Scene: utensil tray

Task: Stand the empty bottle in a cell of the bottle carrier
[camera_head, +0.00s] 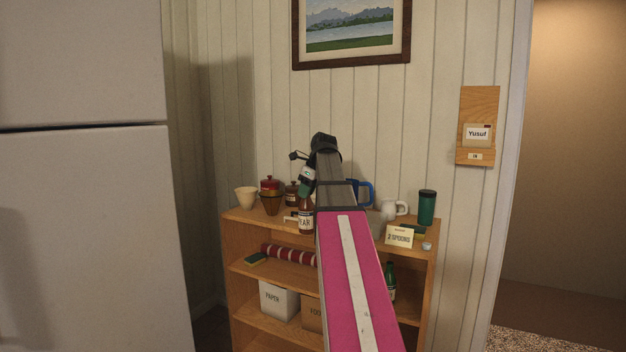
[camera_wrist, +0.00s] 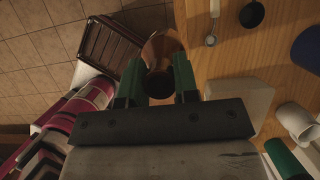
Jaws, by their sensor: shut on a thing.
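A brown bottle (camera_head: 305,221) with a pale label, partly lettered "YEAR", stands upright at the front of the shelf top in the head view. My gripper (camera_head: 306,190) has its green fingers around the bottle's neck from above. In the wrist view the fingers of my gripper (camera_wrist: 158,85) close on both sides of the brown bottle (camera_wrist: 160,48). I cannot tell whether its base touches the wood. A dark brown slatted crate (camera_wrist: 108,45) lies beyond the bottle, over the tiled floor; it may be the bottle carrier. The head view shows no carrier clearly.
The wooden shelf unit (camera_head: 238,262) carries a cream cup (camera_head: 246,198), a brown cone (camera_head: 271,204), a red-lidded jar (camera_head: 270,186), a white mug (camera_head: 394,208), a green tumbler (camera_head: 427,207) and a "2 spoons" card (camera_head: 400,236). A green bottle (camera_head: 390,283) stands lower. My arm hides the middle.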

